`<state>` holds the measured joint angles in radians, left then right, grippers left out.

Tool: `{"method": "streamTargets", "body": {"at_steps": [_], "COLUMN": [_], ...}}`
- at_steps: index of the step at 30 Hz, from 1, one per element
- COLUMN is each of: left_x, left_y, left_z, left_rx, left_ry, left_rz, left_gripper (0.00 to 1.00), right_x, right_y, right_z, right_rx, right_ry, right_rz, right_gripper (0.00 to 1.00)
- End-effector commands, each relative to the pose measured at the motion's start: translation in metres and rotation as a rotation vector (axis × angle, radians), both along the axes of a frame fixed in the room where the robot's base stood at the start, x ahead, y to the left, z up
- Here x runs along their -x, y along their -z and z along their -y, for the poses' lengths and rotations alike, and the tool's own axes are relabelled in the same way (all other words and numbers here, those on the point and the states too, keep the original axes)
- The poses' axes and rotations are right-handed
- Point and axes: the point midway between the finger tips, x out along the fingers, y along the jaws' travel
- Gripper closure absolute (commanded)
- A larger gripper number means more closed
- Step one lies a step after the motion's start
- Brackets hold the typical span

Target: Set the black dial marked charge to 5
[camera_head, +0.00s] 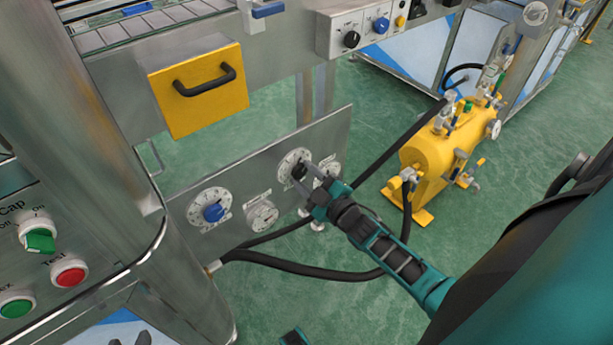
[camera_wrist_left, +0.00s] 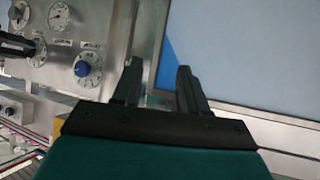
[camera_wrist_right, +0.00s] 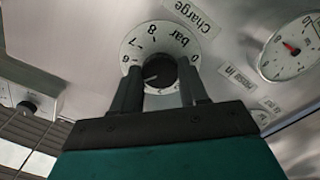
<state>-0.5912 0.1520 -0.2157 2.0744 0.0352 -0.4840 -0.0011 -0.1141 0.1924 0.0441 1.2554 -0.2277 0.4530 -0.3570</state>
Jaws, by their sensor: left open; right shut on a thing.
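The black dial (camera_head: 299,171) sits on a round white scale plate on the grey metal panel. In the right wrist view the black knob (camera_wrist_right: 160,70) is seen close up, under a label reading Charge (camera_wrist_right: 188,15). Its scale reads bar, upside down, with 6, 7, 8 and 0 visible; the lower numbers are largely hidden by my fingers. A pale mark on the knob points to the lower left; its exact reading is unclear. My right gripper (camera_head: 312,177) is shut on the knob. My left gripper (camera_wrist_left: 158,82) is open and empty, away from this dial.
A blue dial (camera_head: 214,212) and a round gauge (camera_head: 262,216) are on the same panel. Another gauge (camera_wrist_right: 291,47) is close beside the charge dial. Black hoses (camera_head: 290,265) run below the panel. A yellow tank (camera_head: 432,150) stands on the floor to the right.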

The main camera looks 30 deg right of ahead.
Motion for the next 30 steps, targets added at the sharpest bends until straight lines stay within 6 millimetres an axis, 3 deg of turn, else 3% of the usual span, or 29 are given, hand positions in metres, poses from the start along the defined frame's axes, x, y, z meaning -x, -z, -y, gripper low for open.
{"method": "streamTargets", "body": {"at_steps": [4,5,12,22,26,30], "left_x": [0.000,0.000,0.000,0.000,0.000,0.000], "left_y": [0.000,0.000,0.000,-0.002,-0.008,-0.015], "left_z": [0.000,0.000,0.000,0.001,0.001,0.001], "left_rx": [0.000,0.000,0.001,0.003,0.004,0.003], "left_ry": [0.000,0.000,-0.001,-0.001,-0.002,-0.003], "left_rz": [-0.001,-0.001,-0.001,-0.002,0.001,0.000], "left_gripper": [0.57,0.57,0.57,0.57,0.57,0.57], "right_x": [0.000,0.000,0.000,0.006,0.025,0.057], "right_y": [0.000,0.000,0.000,0.000,-0.001,-0.001], "right_z": [0.000,0.000,0.000,0.000,0.002,0.004], "right_rx": [-0.001,-0.001,-0.002,-0.003,-0.003,-0.003], "right_ry": [-0.001,-0.001,0.000,0.001,0.001,0.001], "right_rz": [0.001,0.001,0.000,-0.002,-0.004,-0.005], "right_gripper": [0.87,0.54,0.31,0.31,0.31,0.31]}}
